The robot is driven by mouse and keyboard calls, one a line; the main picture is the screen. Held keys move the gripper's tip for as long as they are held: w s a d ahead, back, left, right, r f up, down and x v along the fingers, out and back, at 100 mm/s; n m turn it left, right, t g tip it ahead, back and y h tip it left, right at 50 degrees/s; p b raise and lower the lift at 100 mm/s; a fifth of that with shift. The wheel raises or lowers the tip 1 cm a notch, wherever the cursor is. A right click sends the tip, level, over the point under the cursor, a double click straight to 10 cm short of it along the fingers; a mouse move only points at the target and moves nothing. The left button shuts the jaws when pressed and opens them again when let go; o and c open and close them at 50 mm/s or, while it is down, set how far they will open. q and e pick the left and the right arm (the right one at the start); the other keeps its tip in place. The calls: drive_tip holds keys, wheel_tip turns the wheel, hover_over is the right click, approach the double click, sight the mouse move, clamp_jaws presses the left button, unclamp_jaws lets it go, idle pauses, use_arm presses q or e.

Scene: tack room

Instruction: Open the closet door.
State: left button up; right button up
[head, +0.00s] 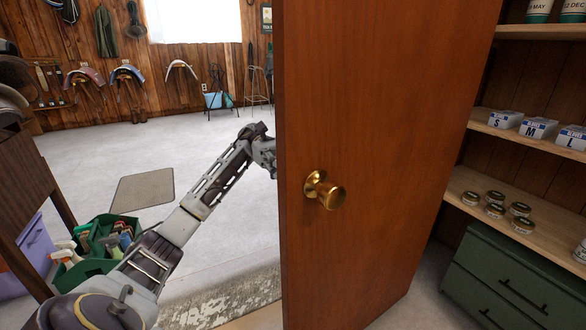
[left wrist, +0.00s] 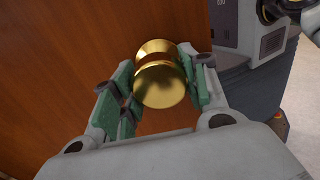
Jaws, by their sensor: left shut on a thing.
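The closet door (head: 375,120) is a reddish-brown wooden panel standing ajar in the middle of the head view, with shelves showing to its right. A brass knob (head: 325,190) is on the face toward me, with nothing holding it. My left arm reaches to the far side of the door, and its gripper is mostly hidden behind the door's left edge. In the left wrist view, my left gripper (left wrist: 158,76) has its green-padded fingers on both sides of another brass knob (left wrist: 162,85), shut on it, close to the door face (left wrist: 90,50). My right gripper is not in view.
Inside the closet, shelves (head: 535,225) hold tins and white boxes above a green drawer chest (head: 510,285). A green caddy (head: 85,268) of bottles stands at lower left beside a brown wooden stand (head: 40,190). The grey floor left of the door is mostly clear, with a flat mat (head: 143,189).

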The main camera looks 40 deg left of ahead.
use_arm(q)
drive_tip(key=o, duration=1.5)
drive_tip(key=shift+a, duration=0.1)
drive_tip(key=shift+v, duration=3.65)
